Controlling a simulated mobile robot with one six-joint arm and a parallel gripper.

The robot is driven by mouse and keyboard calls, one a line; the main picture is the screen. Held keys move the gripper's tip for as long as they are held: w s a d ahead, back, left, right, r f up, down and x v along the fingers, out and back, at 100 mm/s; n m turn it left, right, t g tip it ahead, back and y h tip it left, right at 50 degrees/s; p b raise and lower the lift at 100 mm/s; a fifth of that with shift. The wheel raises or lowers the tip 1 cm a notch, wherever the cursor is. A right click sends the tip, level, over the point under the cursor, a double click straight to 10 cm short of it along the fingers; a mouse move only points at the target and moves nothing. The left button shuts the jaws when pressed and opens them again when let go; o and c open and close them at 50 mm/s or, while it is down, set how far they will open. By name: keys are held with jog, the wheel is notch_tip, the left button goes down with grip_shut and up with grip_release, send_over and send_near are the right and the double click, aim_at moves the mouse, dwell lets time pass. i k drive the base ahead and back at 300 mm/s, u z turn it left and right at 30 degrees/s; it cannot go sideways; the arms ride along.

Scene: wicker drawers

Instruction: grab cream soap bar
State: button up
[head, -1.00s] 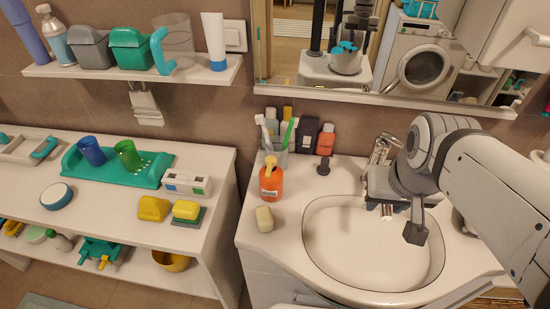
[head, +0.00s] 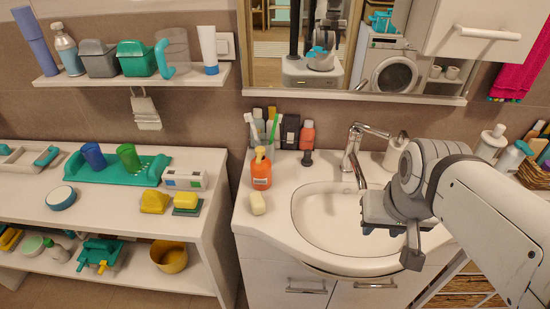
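The cream soap bar (head: 257,204) lies on the washbasin counter, left of the sink bowl and just in front of an orange pump bottle (head: 261,168). Nothing covers it. My gripper (head: 392,243) hangs over the right part of the sink bowl, well to the right of the soap and apart from it. It points down and toward the camera. One finger shows clearly; the space between the fingers is not clear from this side, and I see nothing held.
The white sink (head: 345,218) and its chrome faucet (head: 353,158) stand between soap and arm. Several bottles and a toothbrush cup (head: 262,139) stand behind the soap. A white shelf unit (head: 110,208) with yellow soaps is at left. The mirror (head: 345,45) hangs above.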

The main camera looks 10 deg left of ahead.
aim_at(257, 202)
jog(key=z, duration=2.55)
jog(key=k, duration=2.5)
jog(key=u, duration=1.35)
jog(key=i, duration=1)
jog(key=u, duration=0.1)
